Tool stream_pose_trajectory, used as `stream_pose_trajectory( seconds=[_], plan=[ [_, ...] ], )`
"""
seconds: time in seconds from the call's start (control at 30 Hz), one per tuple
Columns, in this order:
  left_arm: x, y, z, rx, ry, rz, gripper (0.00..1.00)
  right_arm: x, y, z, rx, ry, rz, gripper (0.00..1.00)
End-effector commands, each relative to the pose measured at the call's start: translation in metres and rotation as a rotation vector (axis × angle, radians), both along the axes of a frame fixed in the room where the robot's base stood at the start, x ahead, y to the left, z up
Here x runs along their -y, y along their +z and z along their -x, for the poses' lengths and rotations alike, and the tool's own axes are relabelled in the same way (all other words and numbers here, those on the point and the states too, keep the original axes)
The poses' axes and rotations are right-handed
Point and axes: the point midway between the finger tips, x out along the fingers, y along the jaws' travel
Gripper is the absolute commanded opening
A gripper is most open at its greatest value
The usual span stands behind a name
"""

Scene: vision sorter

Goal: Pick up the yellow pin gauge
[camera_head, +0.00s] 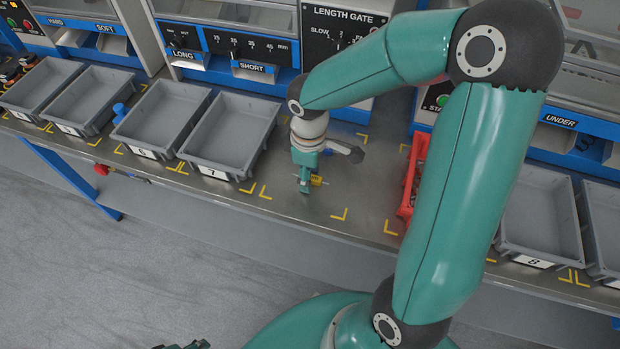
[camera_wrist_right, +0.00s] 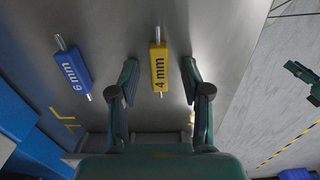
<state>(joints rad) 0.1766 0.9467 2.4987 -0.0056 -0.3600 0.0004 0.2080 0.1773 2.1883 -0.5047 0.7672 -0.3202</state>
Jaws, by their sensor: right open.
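The yellow pin gauge (camera_wrist_right: 158,68), marked 4 mm with metal pins at its ends, lies on the metal bench in the right wrist view. My right gripper (camera_wrist_right: 158,80) is open, with one finger on each side of the gauge and a gap to both. In the head view my right gripper (camera_head: 305,184) points down at the bench, and a small part of the yellow gauge (camera_head: 317,180) shows beside it. My left gripper (camera_head: 183,345) is only partly in the head view, at the bottom edge; its jaws are unclear.
A blue 6 mm pin gauge (camera_wrist_right: 72,75) lies left of the yellow one in the wrist view. Grey bin 7 (camera_head: 231,136) stands left of my right gripper, and a red crate (camera_head: 411,180) stands to its right. The length gate panel (camera_head: 340,35) is behind.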

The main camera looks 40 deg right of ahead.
Motion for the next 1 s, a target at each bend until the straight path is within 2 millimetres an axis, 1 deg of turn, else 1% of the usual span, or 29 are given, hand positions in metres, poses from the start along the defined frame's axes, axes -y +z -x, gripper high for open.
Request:
stream_pose_trajectory(
  seconds=[0.07, 0.1, 0.37, 0.4, 0.77, 0.87, 1.0],
  plan=[
    [0.000, 0.000, 0.000, 0.000, 0.000, 0.000, 0.40, 0.000, 0.000, 0.000, 0.000, -0.001, 0.000, 0.48],
    [0.000, 0.000, 0.000, 0.000, 0.000, 0.000, 0.40, 0.000, 0.000, 0.000, 0.000, -0.001, 0.000, 0.45],
    [0.000, 0.000, 0.000, 0.000, 0.000, 0.000, 0.40, 0.000, 0.001, 0.000, 0.000, -0.001, 0.000, 0.01],
    [0.000, 0.000, 0.000, 0.000, 0.000, 0.000, 0.40, 0.000, 0.001, 0.000, 0.000, -0.001, 0.000, 0.00],
    [0.000, 0.001, 0.000, 0.000, 0.000, 0.000, 0.40, 0.000, 0.003, 0.000, 0.001, -0.001, 0.000, 0.00],
    [0.000, 0.002, 0.000, 0.000, 0.000, 0.000, 0.40, 0.000, 0.008, -0.001, 0.003, -0.002, 0.001, 0.00],
    [0.000, 0.006, 0.000, 0.000, 0.000, 0.000, 0.40, 0.001, 0.023, -0.001, 0.005, -0.003, 0.001, 0.00]
  ],
)
